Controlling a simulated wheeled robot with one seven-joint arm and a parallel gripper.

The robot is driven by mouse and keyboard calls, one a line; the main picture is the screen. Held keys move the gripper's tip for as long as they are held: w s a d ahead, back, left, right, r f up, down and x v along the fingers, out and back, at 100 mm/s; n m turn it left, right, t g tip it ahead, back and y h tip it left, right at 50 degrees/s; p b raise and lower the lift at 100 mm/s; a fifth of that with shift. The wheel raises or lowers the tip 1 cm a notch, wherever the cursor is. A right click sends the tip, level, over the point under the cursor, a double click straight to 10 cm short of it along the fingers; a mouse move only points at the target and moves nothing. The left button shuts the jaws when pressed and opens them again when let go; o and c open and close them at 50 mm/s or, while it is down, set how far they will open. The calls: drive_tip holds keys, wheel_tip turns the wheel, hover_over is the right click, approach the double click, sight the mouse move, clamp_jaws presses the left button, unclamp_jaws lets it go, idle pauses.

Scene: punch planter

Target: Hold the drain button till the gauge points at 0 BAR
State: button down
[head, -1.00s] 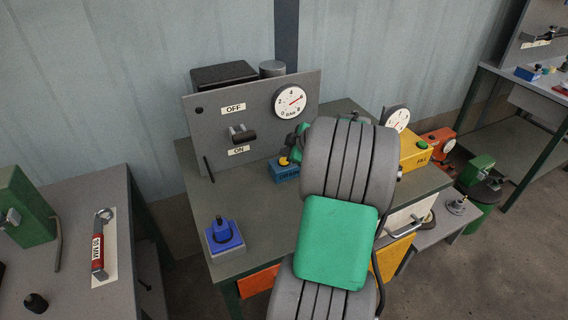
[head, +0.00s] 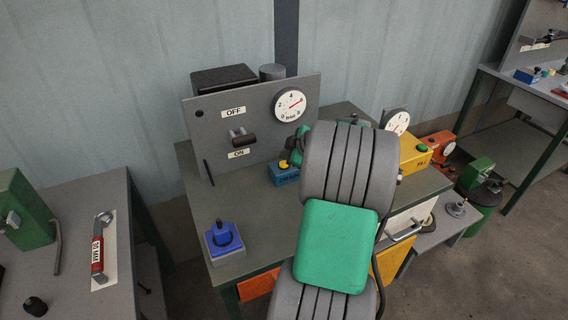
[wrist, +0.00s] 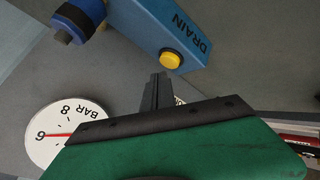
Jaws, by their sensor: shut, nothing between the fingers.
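The blue drain box (wrist: 150,25) has a round yellow drain button (wrist: 170,60) on its face, with the word DRAIN beside it. In the head view the same box (head: 284,175) stands on the bench in front of the grey panel. My gripper (wrist: 158,82) is shut and empty. In the wrist view its fingertips show just below the button, with a small gap between them in the picture; I see no contact. The white gauge (head: 290,105) is on the panel; in the wrist view its red needle points at about 6 BAR. My arm hides part of the bench.
The panel (head: 205,135) carries a lever between OFF and ON labels. A blue block on a grey base (head: 223,238) stands at the bench front. A yellow FILL box (head: 413,158) with a green button and another gauge (head: 396,121) are right of my arm.

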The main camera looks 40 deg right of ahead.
sight(285, 164)
drive_tip(key=shift+f, duration=0.1)
idle(0.7)
drive_tip(key=shift+f+b, duration=0.35)
drive_tip(key=shift+b, duration=0.35)
drive_tip(key=shift+f+b, duration=0.45)
drive_tip(key=shift+b, duration=0.05)
idle(1.9)
idle(2.3)
drive_tip(key=shift+r, duration=0.9)
drive_tip(key=shift+p, duration=0.3)
drive_tip(key=shift+r+p, duration=1.05)
drive_tip(key=shift+r, duration=1.4)
drive_tip(key=shift+a+r, duration=0.1)
